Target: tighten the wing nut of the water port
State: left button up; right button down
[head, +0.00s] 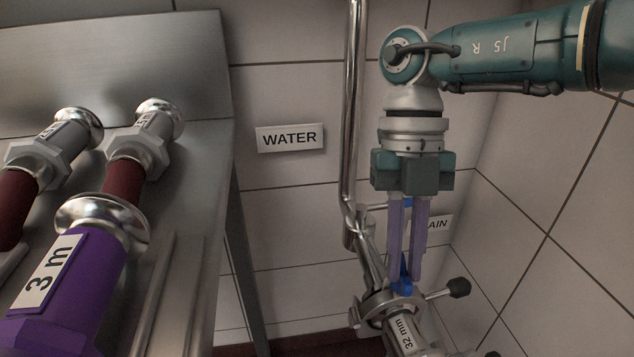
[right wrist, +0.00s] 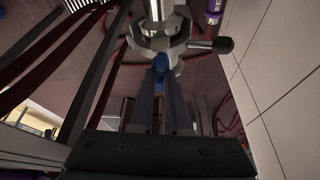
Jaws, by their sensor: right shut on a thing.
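My right gripper (head: 404,281) reaches down from the upper right, with its fingers closed on the blue wing nut (head: 404,287) at the top of a metal clamp. The wing nut also shows between the fingertips in the right wrist view (right wrist: 161,66), partly hidden by them. The clamp (head: 372,309) sits around a pipe coupling labelled "32 mm" (head: 408,338), below the steel pipe (head: 352,110). A "WATER" sign (head: 290,138) is on the wall to the left of the pipe. My left gripper is not in view.
A black-knobbed lever (head: 458,288) sticks out right of the clamp, close to my fingers. A steel rack (head: 190,60) at the left holds hose ends, including a purple one labelled "3 m" (head: 85,265). A partly hidden wall sign (head: 438,225) is behind my fingers.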

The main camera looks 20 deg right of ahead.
jog(key=shift+d+r+m+y+p, duration=0.1)
jog(key=shift+r+m+y+p, duration=0.15)
jog(key=shift+m+p, duration=0.6)
jog(key=m+t+p, duration=0.1)
jog(key=m+p, duration=0.2)
jog(key=m+t+y+p, duration=0.1)
jog(key=m+p, duration=0.2)
jog(key=m+t+y+p, duration=0.1)
jog(key=m+p, duration=0.1)
jog(key=m, duration=0.1)
jog(key=shift+s+d+p, duration=0.1)
jog(key=shift+s+p, duration=0.15)
jog(key=shift+p, duration=0.15)
jog(key=shift+f+m+t+p, duration=0.15)
jog(key=shift+m+t+p, duration=0.25)
jog(key=shift+m+p, duration=0.55)
jog(key=shift+f+m+t+p, duration=0.1)
jog(key=shift+m+t+p, duration=0.3)
jog(key=shift+m+p, duration=0.5)
jog(key=shift+m, duration=0.3)
jog(key=c, duration=0.9)
grip_release()
